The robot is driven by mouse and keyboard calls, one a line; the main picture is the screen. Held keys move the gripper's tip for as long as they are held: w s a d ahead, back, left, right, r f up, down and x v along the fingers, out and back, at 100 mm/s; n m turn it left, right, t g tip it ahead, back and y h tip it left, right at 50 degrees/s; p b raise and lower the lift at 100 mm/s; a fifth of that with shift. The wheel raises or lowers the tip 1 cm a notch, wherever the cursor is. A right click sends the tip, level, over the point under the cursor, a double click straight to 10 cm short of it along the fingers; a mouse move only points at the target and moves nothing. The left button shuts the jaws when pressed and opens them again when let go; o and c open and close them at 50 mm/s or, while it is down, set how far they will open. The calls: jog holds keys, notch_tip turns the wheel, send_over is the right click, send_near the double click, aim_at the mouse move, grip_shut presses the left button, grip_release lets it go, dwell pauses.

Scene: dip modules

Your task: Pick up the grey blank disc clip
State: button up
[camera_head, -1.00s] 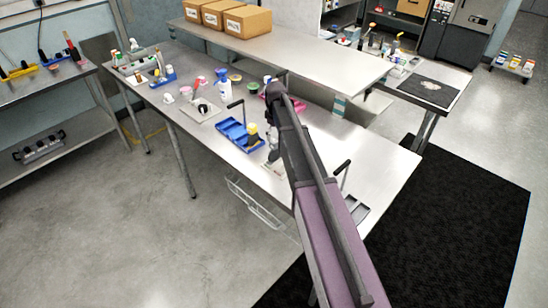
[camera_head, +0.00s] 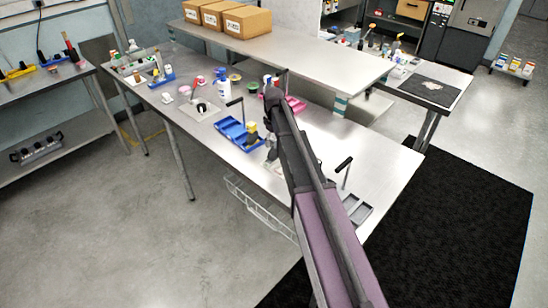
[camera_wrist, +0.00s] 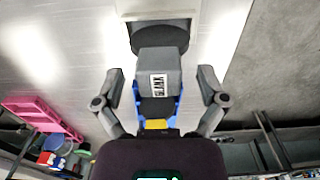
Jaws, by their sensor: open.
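The grey blank disc clip (camera_wrist: 158,62) shows in the wrist view as a grey block with a white label reading BLANK, inverted in the picture. It adjoins a round black disc (camera_wrist: 160,37) on a pale base (camera_wrist: 188,18). My gripper (camera_wrist: 162,76) is open, with one finger on each side of the grey block and visible gaps between. Blue, black and yellow parts (camera_wrist: 156,124) show below the block; I cannot tell whether they belong to it. In the head view my arm hides most of this spot.
A blue tray (camera_head: 232,128) lies left of my arm on the steel table (camera_head: 310,150). A pink tray (camera_head: 296,104) is just behind my arm. Bottles and small parts stand farther left. A raised shelf (camera_head: 300,60) runs along the back. The right tabletop is mostly clear.

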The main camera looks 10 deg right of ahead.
jog(key=shift+f+b, duration=0.5)
jog(key=shift+f, duration=0.3)
grip_shut()
